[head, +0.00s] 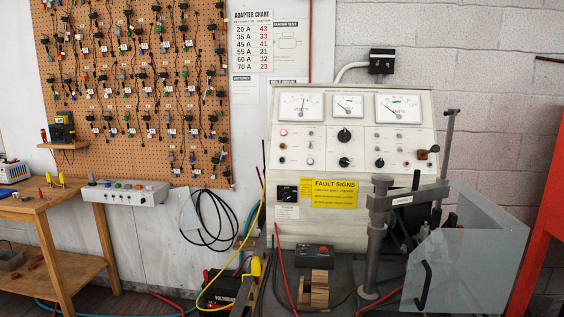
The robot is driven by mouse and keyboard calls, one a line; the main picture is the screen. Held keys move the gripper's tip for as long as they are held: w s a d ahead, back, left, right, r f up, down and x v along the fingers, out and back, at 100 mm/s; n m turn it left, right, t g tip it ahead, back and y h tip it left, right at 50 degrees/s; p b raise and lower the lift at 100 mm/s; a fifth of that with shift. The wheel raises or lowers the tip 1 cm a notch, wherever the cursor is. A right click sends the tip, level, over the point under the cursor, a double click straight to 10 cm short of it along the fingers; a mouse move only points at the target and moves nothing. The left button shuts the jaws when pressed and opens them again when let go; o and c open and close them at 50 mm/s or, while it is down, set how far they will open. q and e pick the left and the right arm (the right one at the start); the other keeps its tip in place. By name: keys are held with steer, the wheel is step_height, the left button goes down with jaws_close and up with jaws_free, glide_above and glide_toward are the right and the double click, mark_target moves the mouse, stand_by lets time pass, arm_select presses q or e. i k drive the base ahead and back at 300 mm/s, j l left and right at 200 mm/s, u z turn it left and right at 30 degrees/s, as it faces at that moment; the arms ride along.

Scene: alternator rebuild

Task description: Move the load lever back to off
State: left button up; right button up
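A test bench (348,226) with a cream upright panel stands right of centre in the head view. A short lever with a brown knob (434,149) sticks out at the panel's right edge, below the right-hand meter. It looks like the load lever, but I cannot read a label or its off mark. Three white dial meters sit along the panel's top, including the left one (302,106) and the right one (399,108); their needles are too small to read exactly. Neither of my grippers is in view.
A grey clamp post (371,255) and a clear hinged guard (466,262) stand at the bench's front right. A small box with a red button (314,256) sits on the bench. A wooden table (47,204) is at left, and a red frame (545,230) at right.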

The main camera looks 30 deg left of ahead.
mark_target(435, 149)
steer(key=l+u, duration=0.25)
steer(key=u, duration=0.15)
steer(key=l+u, duration=0.25)
steer(key=u, duration=0.15)
steer(key=l+u, duration=0.25)
steer(key=u, duration=0.15)
